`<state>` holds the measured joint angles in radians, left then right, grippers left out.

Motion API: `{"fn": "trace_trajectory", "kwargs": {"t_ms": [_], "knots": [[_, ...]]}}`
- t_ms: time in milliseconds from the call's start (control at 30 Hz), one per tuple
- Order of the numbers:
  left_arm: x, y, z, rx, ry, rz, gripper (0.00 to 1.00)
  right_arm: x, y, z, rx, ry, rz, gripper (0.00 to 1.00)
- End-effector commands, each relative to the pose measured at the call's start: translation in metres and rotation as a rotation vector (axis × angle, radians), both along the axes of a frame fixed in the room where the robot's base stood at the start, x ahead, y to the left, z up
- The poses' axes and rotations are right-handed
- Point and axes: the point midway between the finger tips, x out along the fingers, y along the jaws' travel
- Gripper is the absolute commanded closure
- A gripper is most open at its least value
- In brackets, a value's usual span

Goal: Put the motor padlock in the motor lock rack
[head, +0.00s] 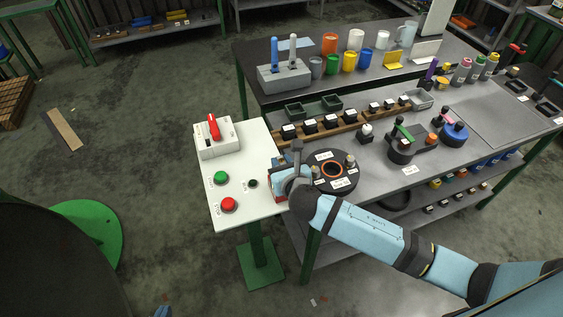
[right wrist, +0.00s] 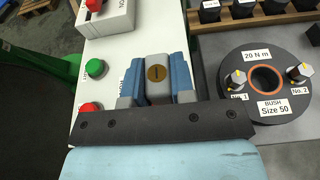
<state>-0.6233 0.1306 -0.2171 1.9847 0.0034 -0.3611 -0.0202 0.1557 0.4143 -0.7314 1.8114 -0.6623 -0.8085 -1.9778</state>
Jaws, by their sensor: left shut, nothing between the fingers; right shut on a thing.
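My right gripper (head: 291,178) is over the right edge of the white table section. In the right wrist view the gripper (right wrist: 157,85) is shut on a grey block with a round brass lock face, which I take to be the motor padlock (right wrist: 158,66). A dark grey upright part, likely its shackle (head: 297,151), rises above the fingers in the head view. I cannot tell which fixture is the motor lock rack. A white switch box with a red lever (head: 213,127) stands at the back of the white section. My left gripper is not in view.
Green (head: 221,177) and red (head: 228,204) buttons are on the white section. A black round bush fixture (head: 345,183) stands right of my gripper. A wooden rack (head: 344,125) with several black labelled blocks lies behind. Cups and a grey tool block (head: 284,80) are on the far table.

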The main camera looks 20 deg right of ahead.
Motion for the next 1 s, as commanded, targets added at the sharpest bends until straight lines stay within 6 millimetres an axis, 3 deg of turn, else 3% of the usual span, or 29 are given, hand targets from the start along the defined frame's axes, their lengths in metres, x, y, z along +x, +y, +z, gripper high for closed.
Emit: {"fn": "trace_trajectory", "kwargs": {"t_ms": [367, 400, 500, 833, 1000], "knots": [[0.0, 0.0, -0.005, 0.0, 0.0, 0.0, 1.0, 0.0, 0.0, -0.01, 0.0, 0.001, 0.0, 1.0], [0.0, 0.0, -0.004, 0.0, 0.0, 0.0, 1.0, 0.0, 0.0, -0.009, 0.0, 0.0, 0.0, 0.68], [0.0, 0.0, -0.004, 0.0, 0.0, 0.0, 1.0, 0.0, 0.0, -0.009, 0.0, 0.0, 0.0, 0.47], [0.0, 0.001, -0.004, 0.002, -0.001, 0.001, 1.0, -0.001, 0.0, -0.009, 0.0, 0.001, 0.0, 0.47], [0.0, 0.001, -0.008, 0.002, -0.002, 0.003, 1.0, -0.023, -0.001, -0.004, 0.0, 0.001, 0.002, 0.47]]}}
